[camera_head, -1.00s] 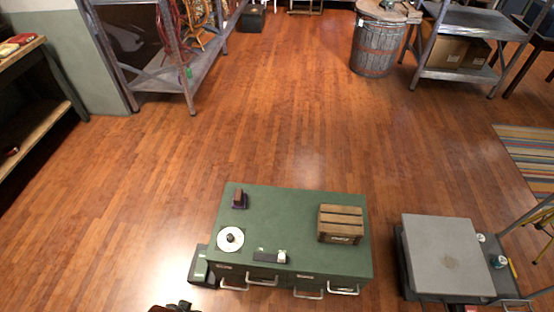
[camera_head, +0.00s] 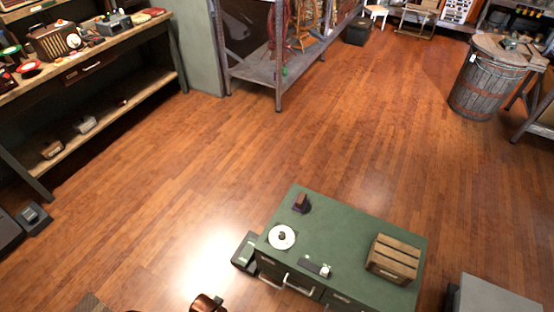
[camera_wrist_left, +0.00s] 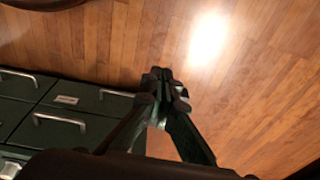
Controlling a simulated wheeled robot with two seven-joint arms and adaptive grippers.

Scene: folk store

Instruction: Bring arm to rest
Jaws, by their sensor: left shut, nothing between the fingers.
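My left gripper (camera_wrist_left: 163,84) shows in the left wrist view with its two fingers drawn together at the tips. Nothing is between them. It hangs over bare wooden floor, beside the green drawer cabinet (camera_wrist_left: 62,122) with its metal handles. In the head view the same kind of green cabinet (camera_head: 345,232) stands low at the bottom, right of centre. My right gripper is in neither view.
On the cabinet are a wooden crate (camera_head: 394,259), a white disc (camera_head: 281,237) and a small dark object (camera_head: 301,203). A shelf unit (camera_head: 100,118) stands at left, a metal rack (camera_head: 262,75) behind, a wooden barrel (camera_head: 487,84) at right. The middle floor is clear.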

